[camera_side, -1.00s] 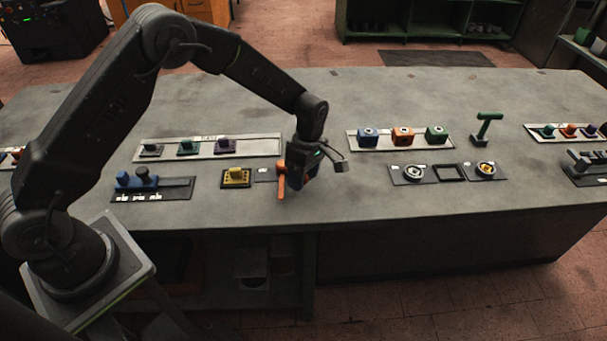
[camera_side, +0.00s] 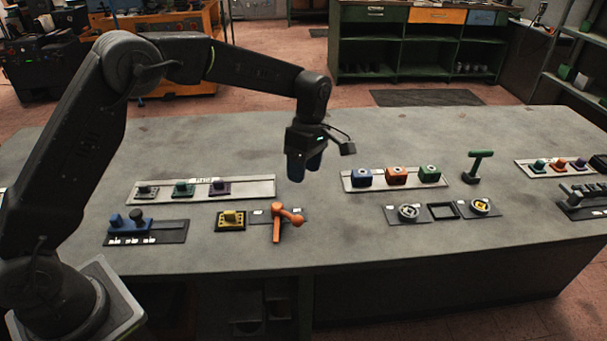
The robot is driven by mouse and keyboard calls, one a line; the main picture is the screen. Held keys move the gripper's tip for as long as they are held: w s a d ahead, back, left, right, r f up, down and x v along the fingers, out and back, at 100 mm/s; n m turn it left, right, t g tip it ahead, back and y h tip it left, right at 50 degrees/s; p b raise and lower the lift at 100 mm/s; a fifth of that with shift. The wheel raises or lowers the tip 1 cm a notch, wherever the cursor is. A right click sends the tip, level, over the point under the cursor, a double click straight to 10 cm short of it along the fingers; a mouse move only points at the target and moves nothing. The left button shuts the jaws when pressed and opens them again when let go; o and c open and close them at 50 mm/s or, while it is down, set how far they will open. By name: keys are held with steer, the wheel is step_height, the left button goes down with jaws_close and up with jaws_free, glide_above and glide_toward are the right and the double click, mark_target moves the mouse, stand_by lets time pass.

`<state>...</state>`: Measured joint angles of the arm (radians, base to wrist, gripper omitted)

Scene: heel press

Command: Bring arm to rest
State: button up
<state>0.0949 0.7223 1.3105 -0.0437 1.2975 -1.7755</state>
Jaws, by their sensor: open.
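My gripper (camera_side: 304,168) hangs above the grey bench (camera_side: 380,240), fingers pointing down, open and with nothing seen between them. It is apart from everything on the bench. Below and a little to the left of it in the picture, an orange lever-handled piece (camera_side: 287,217) stands on a dark plate. The gap between the fingers is hard to make out from this side.
Left of the orange piece are a yellow block (camera_side: 230,217) and a blue block fixture (camera_side: 130,222). Behind lie a strip of knobs (camera_side: 183,189) and a tray of coloured blocks (camera_side: 396,176). A green T-handle (camera_side: 477,164) stands right. The bench's front strip is clear.

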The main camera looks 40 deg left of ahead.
stand_by(0.5)
steer(key=s+a+r+m+t, duration=0.2)
steer(key=s+r+m, duration=0.3)
steer(key=s+r, duration=0.2)
steer(key=s+a+r+m+t, duration=0.2)
steer(key=s+r+m, duration=0.3)
steer(key=s+r, duration=0.2)
steer(key=s+a+m+t, duration=0.1)
steer(key=s+m+t, duration=0.2)
steer(key=s+m, duration=0.6)
steer(key=s, duration=0.6)
steer(key=shift+a+f+t, duration=0.2)
steer(key=shift+f+t, duration=0.05)
steer(key=shift+t, duration=0.15)
